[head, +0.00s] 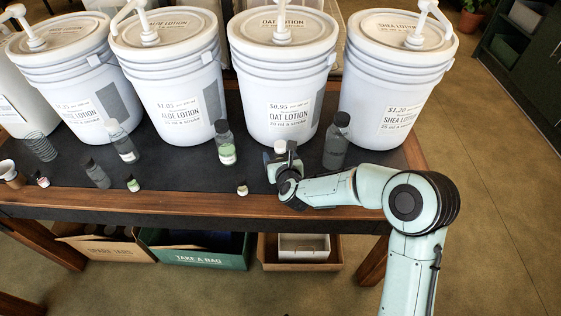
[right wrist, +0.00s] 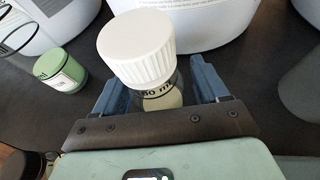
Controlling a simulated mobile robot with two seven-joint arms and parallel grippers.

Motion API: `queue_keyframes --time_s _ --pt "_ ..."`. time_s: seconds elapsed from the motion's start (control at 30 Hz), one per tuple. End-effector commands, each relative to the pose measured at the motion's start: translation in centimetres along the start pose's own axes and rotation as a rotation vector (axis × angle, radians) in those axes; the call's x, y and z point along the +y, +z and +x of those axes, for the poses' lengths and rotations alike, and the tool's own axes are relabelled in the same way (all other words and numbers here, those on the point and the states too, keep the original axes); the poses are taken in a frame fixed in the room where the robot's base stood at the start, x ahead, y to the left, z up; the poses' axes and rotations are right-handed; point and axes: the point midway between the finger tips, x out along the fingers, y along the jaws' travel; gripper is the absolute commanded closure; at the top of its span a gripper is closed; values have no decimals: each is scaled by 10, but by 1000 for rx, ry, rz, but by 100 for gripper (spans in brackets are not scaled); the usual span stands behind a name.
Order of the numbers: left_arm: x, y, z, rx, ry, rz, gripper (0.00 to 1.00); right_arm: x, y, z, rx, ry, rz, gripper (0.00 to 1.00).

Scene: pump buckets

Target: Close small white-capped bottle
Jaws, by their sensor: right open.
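The small white-capped bottle (head: 280,147) stands on the dark table top in front of the oat lotion bucket. In the right wrist view its ribbed white cap (right wrist: 137,48) sits over the neck, and a pale filling shows below. I cannot tell whether the cap is tight. My right gripper (head: 284,165) is at this bottle. In the right wrist view its fingers (right wrist: 160,88) are spread, one on each side of the bottle, with a visible gap at the right finger. The lower bottle is hidden by the gripper. My left gripper is not in view.
Pump buckets, including the oat lotion bucket (head: 283,75), line the table's back. A dark-capped bottle with green filling (head: 226,148) stands left and a dark bottle (head: 336,143) right. A tiny bottle (head: 242,189) is near the front edge. Crates (head: 195,250) sit below.

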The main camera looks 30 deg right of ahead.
Motion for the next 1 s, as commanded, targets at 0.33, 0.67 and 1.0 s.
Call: queue_keyframes --time_s 0.33,0.67,1.0 --pt "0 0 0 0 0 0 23 0 0 0 -1 0 0 84" --pt "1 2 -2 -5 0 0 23 0 6 -3 -1 0 1 89" --pt "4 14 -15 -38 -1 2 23 1 66 -27 -8 0 2 89"
